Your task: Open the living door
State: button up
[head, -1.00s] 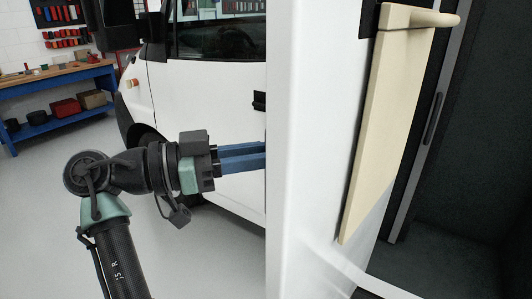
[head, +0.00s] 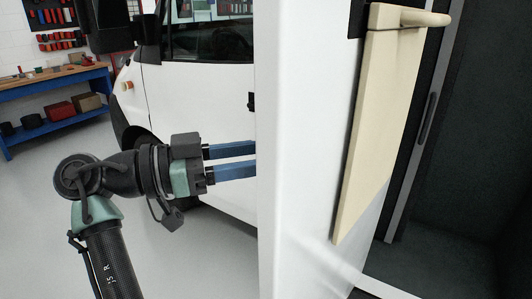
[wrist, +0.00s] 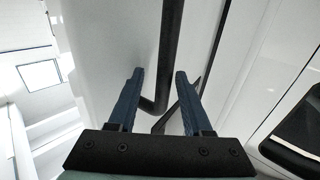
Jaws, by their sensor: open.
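The living door (head: 300,180) is a white panel standing ajar, seen nearly edge-on in the head view. A cream board with a ledge (head: 378,120) is on its inner side, facing the dark interior. My gripper (head: 256,160) is on the door's outer side, fingers open, their tips meeting or passing behind the door's edge. In the wrist view, my open fingers (wrist: 158,74) point at the white door surface (wrist: 115,35). A dark bar-like handle (wrist: 171,40) runs between them, its lower end bent. I cannot tell whether either finger touches it.
The white vehicle cab (head: 200,120) with its side window stands behind my arm. A blue workbench (head: 60,85) is at the far left. Dark interior (head: 465,170) lies right of the door. Grey floor (head: 40,220) at left is clear.

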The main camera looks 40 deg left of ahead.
jog(key=b+v, duration=0.2)
jog(key=v, duration=1)
jog(key=shift+s+a+b, duration=0.15)
jog(key=shift+s+b, duration=0.05)
jog(key=shift+b, duration=0.1)
